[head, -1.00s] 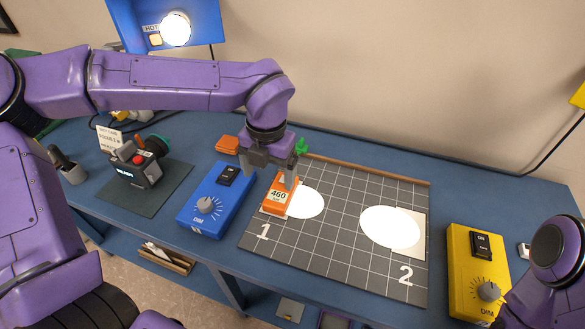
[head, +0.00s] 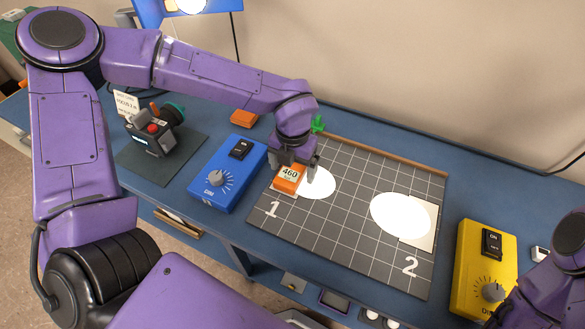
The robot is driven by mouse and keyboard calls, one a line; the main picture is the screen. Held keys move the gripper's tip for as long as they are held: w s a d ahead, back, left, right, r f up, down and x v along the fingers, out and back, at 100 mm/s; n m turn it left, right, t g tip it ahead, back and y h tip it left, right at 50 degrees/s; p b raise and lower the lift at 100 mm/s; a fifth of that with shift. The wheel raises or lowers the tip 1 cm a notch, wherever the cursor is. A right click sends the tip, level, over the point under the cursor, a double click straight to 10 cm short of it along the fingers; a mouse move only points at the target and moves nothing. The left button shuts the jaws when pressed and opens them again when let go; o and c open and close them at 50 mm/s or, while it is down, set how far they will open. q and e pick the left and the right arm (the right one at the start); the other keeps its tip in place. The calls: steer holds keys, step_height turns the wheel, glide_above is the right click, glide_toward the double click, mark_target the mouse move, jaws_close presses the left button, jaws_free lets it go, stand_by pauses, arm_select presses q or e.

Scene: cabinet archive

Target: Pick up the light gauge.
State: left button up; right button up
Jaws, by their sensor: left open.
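The light gauge (head: 287,180) is a small orange block whose white display reads 460. It sits on the gridded dark board near the mark 1, at the left edge of a bright light spot (head: 318,183). My left gripper (head: 293,166) is open, pointing down at the gauge's far end, and hides that end. One finger shows to the right of the gauge; I cannot tell whether the fingers touch it. My right arm enters at the lower right, and its gripper is out of view.
A blue dimmer box (head: 228,172) stands left of the board, a yellow one (head: 484,268) right of it. A second light spot (head: 400,214) lies near mark 2. A dark device (head: 152,138) sits on a mat at left. A wooden strip (head: 385,160) edges the board's back.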

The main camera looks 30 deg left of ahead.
arm_select(q)
steer(key=c, duration=1.3)
